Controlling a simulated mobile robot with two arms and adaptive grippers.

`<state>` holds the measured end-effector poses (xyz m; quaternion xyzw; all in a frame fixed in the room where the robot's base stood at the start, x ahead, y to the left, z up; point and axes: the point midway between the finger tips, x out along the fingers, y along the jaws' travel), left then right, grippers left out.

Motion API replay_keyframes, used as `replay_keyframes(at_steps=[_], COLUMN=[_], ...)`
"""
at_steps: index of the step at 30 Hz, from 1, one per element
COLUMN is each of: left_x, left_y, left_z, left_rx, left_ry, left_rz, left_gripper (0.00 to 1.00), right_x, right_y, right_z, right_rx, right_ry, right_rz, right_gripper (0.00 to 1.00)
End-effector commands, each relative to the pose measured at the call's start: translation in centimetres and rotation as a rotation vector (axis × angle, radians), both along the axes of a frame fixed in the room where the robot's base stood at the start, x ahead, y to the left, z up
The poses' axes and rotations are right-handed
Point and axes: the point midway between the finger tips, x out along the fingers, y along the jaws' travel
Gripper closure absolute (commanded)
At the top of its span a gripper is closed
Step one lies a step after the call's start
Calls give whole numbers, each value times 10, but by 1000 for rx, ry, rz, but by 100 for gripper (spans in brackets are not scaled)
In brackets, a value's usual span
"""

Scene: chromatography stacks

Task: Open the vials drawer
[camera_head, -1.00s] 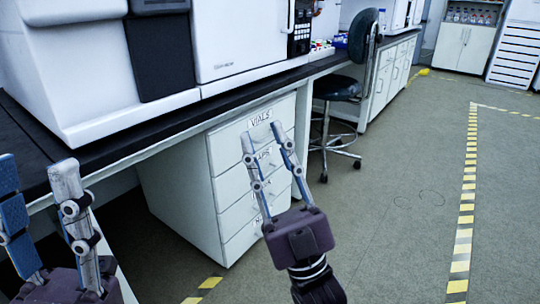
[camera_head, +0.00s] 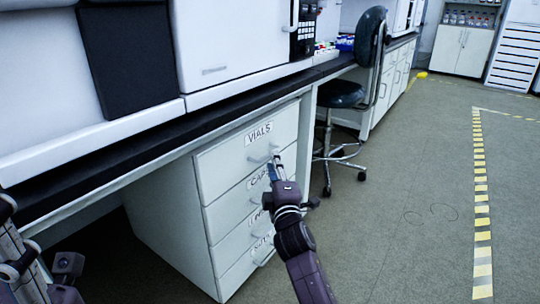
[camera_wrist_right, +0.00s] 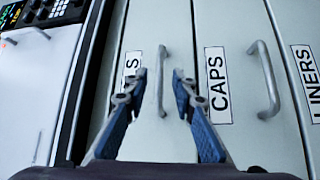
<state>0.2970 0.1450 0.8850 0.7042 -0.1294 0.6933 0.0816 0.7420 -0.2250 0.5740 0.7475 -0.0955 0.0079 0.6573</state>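The vials drawer (camera_head: 233,157) is the top drawer of a white cabinet under the bench. It is closed, with a VIALS label and a bar handle (camera_head: 263,156). My right gripper (camera_head: 273,168) is at the front of this drawer, by the handle. In the right wrist view, its two blue fingers are apart, and the vials handle (camera_wrist_right: 162,82) appears between the fingertips. I cannot tell whether they touch it. My left gripper (camera_head: 32,265) is at the lower left, partly cut off by the frame, away from the drawer; its finger opening is unclear.
The caps drawer (camera_head: 238,197) and lower drawers are closed below. The black bench top (camera_head: 100,160) overhangs the cabinet and carries a white instrument (camera_head: 235,40). A black chair (camera_head: 342,95) stands right of the cabinet.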

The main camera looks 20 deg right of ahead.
Motion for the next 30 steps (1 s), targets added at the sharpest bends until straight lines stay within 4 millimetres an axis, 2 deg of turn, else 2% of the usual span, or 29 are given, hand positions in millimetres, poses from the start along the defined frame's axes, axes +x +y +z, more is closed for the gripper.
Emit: replay_keyframes(at_steps=[3, 9, 15, 22, 29, 30], left_x=[-3, -7, -8, -8, -8, -8], left_y=[-1, -2, -2, -2, -2, -2], left_z=[1, 6, 10, 10, 10, 10], left_rx=[1, 3, 5, 5, 5, 5], left_ry=[-28, -58, -68, -68, -69, -69], left_rz=[1, 3, 4, 4, 3, 3], left_gripper=[60, 60, 60, 60, 60, 60], right_x=[18, 40, 47, 48, 48, 48], right_y=[-2, -5, -6, -6, -6, -6], right_z=[1, 4, 6, 7, 7, 7], right_rx=[0, 2, 2, 2, 3, 3], right_ry=[-3, -2, -1, -1, -2, -2], right_rz=[1, 1, 1, 1, 2, 2], right_gripper=[76, 76, 76, 76, 100, 100])
